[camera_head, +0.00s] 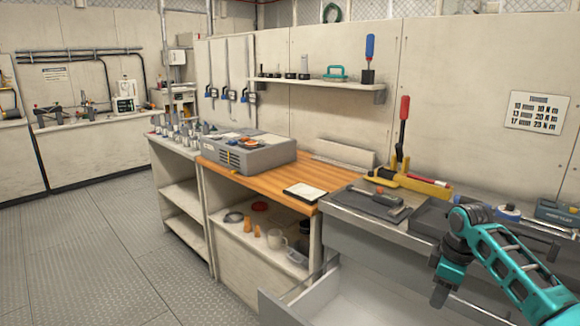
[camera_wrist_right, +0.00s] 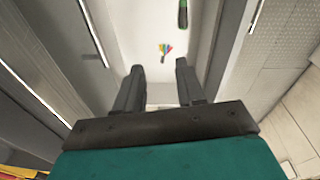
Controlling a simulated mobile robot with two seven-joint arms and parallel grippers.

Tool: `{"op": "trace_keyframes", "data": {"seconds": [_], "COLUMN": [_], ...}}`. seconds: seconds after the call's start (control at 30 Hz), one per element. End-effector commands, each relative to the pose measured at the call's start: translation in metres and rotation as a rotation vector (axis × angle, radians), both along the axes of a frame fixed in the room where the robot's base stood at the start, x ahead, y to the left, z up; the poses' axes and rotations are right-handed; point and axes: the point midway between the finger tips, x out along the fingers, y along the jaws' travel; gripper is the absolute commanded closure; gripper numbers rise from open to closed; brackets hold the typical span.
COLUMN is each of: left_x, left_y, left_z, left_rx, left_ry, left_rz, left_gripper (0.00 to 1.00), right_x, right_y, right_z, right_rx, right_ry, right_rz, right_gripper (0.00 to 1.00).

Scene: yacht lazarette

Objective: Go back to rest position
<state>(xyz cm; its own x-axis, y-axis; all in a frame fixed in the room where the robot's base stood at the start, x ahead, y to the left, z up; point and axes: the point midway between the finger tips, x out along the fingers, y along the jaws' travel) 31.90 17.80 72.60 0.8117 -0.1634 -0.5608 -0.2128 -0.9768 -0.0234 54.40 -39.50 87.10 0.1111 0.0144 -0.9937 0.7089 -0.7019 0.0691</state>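My right gripper (camera_head: 440,290) hangs above the open drawer, at the end of my teal right arm, at the lower right of the head view. In the right wrist view my right gripper (camera_wrist_right: 162,72) has its two dark fingers apart, with nothing between them. Below the fingers, a small multicoloured item (camera_wrist_right: 166,48) and a green-and-black handled tool (camera_wrist_right: 183,14) lie on the pale drawer floor. My left gripper is not in view.
The open drawer (camera_head: 345,306) juts out below the grey worktop. The worktop bears a hammer (camera_head: 376,196) and a yellow device with a red-handled lever (camera_head: 412,182). A grey case (camera_head: 248,155) stands on the wooden bench top. The metal floor (camera_head: 95,255) at left is clear.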

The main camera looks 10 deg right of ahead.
Motion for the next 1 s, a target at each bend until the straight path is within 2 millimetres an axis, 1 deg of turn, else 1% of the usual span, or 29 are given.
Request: {"op": "trace_keyframes", "data": {"seconds": [0.03,0.1,0.17,0.2,0.27,0.3,0.37,0.4,0.53,0.6,0.7,0.8,1.0], "left_x": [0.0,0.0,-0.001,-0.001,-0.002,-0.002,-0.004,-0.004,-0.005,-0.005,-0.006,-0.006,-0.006], "left_y": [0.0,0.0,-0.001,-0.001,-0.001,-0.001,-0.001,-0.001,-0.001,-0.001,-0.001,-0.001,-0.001], "left_z": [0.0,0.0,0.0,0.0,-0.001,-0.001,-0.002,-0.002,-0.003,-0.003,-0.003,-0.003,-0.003], "left_rx": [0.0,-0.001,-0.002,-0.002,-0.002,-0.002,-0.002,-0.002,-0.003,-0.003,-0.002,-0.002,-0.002], "left_ry": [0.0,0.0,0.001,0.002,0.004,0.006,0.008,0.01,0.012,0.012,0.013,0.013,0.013], "left_rz": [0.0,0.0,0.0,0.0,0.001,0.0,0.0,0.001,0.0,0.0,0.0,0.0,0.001], "left_gripper": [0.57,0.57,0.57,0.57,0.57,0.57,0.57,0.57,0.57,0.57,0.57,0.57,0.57], "right_x": [-0.014,-0.033,-0.051,-0.064,-0.085,-0.099,-0.122,-0.137,-0.187,-0.21,-0.237,-0.258,-0.292], "right_y": [0.025,0.052,0.074,0.089,0.11,0.123,0.14,0.151,0.178,0.186,0.193,0.194,0.192], "right_z": [-0.025,-0.049,-0.067,-0.077,-0.09,-0.097,-0.104,-0.108,-0.109,-0.105,-0.096,-0.087,-0.067], "right_rx": [-0.007,-0.016,-0.018,-0.015,-0.006,0.003,0.018,0.029,0.069,0.089,0.108,0.121,0.134], "right_ry": [0.01,0.008,0.0,-0.006,-0.018,-0.026,-0.039,-0.049,-0.084,-0.102,-0.123,-0.141,-0.17], "right_rz": [0.014,0.015,0.01,0.003,-0.015,-0.029,-0.059,-0.084,-0.187,-0.251,-0.337,-0.414,-0.553], "right_gripper": [0.62,0.62,0.62,0.62,0.62,0.62,0.62,0.62,0.62,0.62,0.62,0.62,0.62]}}
